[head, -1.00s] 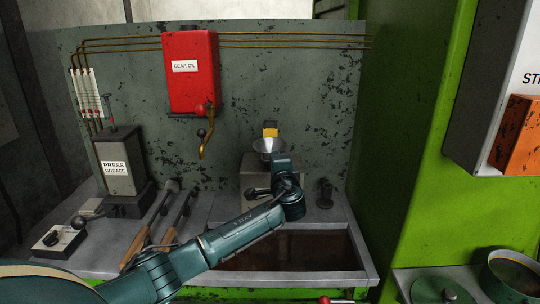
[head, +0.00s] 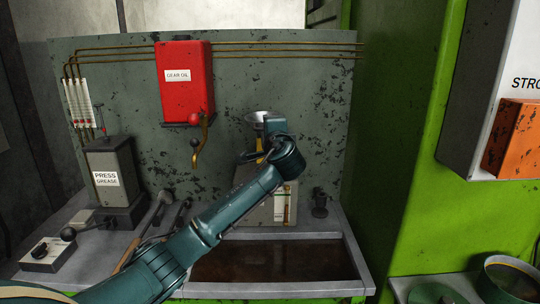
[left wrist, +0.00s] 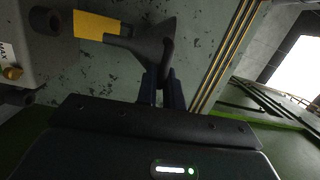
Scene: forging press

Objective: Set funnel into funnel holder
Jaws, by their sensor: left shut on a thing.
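The funnel (head: 259,115) is upright, with its bright mouth up and its yellow neck (head: 259,150) below. My left gripper (left wrist: 162,90) is shut on the funnel's rim, and my wrist hides part of the funnel in the head view. The funnel is in the air before the back panel. My right gripper is not in view.
A grey box (head: 285,208) with a label stands behind my forearm. A dark sunken basin (head: 300,258) lies in front. The red gear oil tank (head: 187,83) with its tap hangs at left. The press grease box (head: 115,172) and tools stand left. A green wall (head: 400,150) bounds the right.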

